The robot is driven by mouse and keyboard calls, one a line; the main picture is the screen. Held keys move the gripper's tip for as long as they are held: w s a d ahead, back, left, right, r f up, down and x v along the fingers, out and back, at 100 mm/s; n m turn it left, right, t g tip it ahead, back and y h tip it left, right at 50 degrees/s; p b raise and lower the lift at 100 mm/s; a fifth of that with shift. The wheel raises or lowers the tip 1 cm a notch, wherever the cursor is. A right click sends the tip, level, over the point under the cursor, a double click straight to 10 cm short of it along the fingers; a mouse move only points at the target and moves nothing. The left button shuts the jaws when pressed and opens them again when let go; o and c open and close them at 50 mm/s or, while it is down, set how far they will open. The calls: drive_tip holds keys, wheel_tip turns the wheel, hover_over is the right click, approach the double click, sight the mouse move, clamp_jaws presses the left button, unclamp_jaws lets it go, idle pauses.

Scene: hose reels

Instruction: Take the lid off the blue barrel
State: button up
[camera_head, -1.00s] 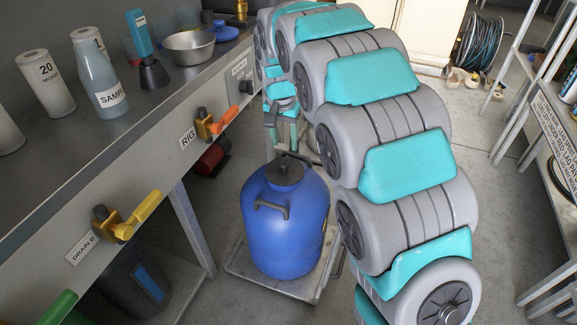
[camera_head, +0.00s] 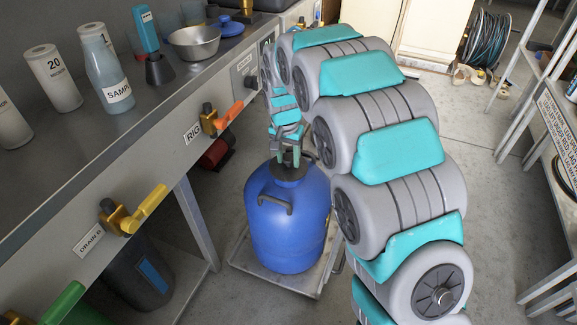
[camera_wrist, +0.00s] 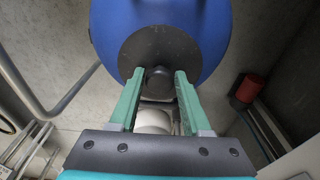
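The blue barrel (camera_head: 290,232) stands upright on a low trolley beside the workbench. Its dark round lid (camera_head: 288,174) sits on top and is partly covered by my gripper in the head view. In the wrist view the lid (camera_wrist: 158,50) shows as a dark disc on the barrel (camera_wrist: 215,30), with a small knob (camera_wrist: 158,80) at its near side. My gripper (camera_wrist: 157,76) is open. Its two green fingers lie on either side of the knob, with visible gaps. I cannot tell whether the fingertips reach down to the lid.
The workbench (camera_head: 120,130) with valve handles along its front edge runs on the left. The barrel stands on the trolley (camera_head: 318,283). A shelf rack (camera_head: 530,110) stands on the right. A hose reel (camera_head: 487,40) is at the back right.

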clamp_jaws()
drive_tip(key=shift+r, duration=0.1)
idle(0.3)
